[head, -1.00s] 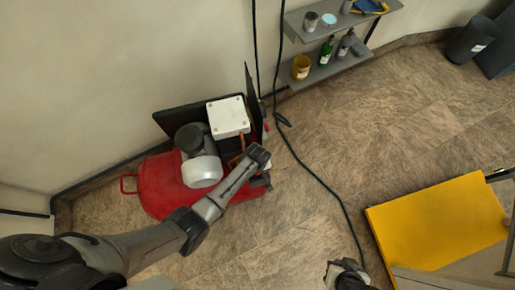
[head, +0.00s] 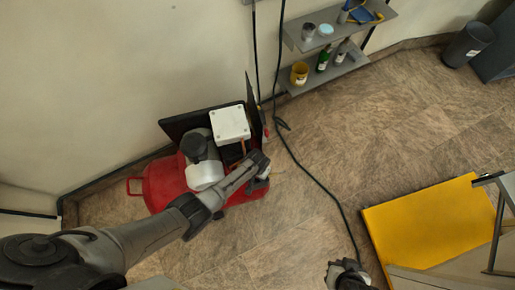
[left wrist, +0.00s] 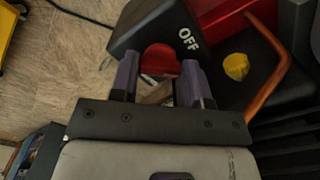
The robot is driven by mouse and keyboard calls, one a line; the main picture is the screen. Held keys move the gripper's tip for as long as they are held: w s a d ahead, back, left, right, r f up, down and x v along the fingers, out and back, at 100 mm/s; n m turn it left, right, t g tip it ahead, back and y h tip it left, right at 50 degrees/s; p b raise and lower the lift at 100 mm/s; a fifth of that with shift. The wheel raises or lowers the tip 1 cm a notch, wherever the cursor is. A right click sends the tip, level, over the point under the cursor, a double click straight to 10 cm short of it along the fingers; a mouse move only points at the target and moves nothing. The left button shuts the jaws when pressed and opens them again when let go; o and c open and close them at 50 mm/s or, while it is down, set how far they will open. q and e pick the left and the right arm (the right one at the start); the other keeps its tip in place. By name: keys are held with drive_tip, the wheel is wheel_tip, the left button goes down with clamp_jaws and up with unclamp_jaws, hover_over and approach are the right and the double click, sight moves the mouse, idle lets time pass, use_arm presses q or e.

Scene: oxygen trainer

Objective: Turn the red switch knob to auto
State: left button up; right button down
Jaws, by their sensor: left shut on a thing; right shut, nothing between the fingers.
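The red switch knob (left wrist: 160,58) sits on a dark switch box (left wrist: 150,28) marked OFF in the left wrist view. My left gripper (left wrist: 158,75) has its two purple fingers on either side of the knob and is shut on it. In the head view my left arm reaches over the red compressor (head: 160,188), and its gripper is at the machine's right end; the knob is hidden there. Which way the knob points is unclear. My right gripper (head: 345,272) is at the bottom edge of the head view, shut and empty, away from the compressor.
A white box (head: 230,123) and a copper pipe (left wrist: 272,88) are close to the left gripper. A black cable (head: 312,178) runs along the floor. A grey shelf (head: 325,72) with bottles and a yellow platform (head: 415,225) stand to the right.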

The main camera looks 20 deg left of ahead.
use_arm(q)
drive_tip(key=m+p, duration=0.1)
drive_tip(key=m, duration=0.6)
drive_tip(key=shift+m, duration=0.7)
drive_tip(key=o, duration=0.9)
